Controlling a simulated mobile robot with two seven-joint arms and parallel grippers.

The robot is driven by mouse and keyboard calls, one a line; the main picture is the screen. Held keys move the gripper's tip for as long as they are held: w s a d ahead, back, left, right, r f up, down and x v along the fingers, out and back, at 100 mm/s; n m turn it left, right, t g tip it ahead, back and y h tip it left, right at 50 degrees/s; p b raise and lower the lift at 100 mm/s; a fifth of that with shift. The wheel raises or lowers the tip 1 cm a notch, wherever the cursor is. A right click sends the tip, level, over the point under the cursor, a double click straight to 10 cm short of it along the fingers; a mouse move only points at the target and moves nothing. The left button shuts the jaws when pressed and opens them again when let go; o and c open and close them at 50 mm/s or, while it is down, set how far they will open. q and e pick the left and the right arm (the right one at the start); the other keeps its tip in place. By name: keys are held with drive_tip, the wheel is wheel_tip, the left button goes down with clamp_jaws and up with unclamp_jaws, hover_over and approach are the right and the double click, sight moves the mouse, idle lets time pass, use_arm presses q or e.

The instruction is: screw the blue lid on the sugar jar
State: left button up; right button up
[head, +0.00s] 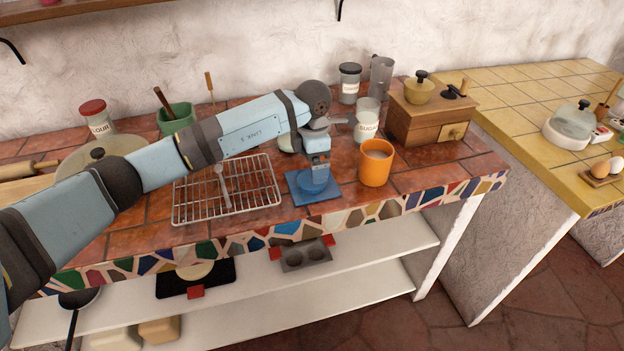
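The sugar jar (367,121) is a clear jar of white contents with a SUGAR label. It stands upright at the back of the tiled counter, left of the wooden grinder box, and no lid shows on it. The blue lid (314,186) lies on a blue square mat (328,197) near the counter's front. My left gripper (318,166) points down directly at the lid from above. Its fingers are small and blend with the lid, so I cannot tell whether they grip it. My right gripper is not in view.
An orange mug (376,162) stands just right of the mat, in front of the jar. A wire rack (227,189) lies to the left. A dark-lidded canister (349,84), metal pitcher (381,77) and grinder box (430,115) crowd the jar's back and right.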

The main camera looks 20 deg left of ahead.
use_arm(q)
drive_tip(key=f, duration=0.5)
drive_tip(key=shift+w+f+p, duration=0.1)
drive_tip(key=shift+w+p, duration=0.1)
drive_tip(key=shift+p, duration=0.15)
drive_tip(key=c, duration=0.8)
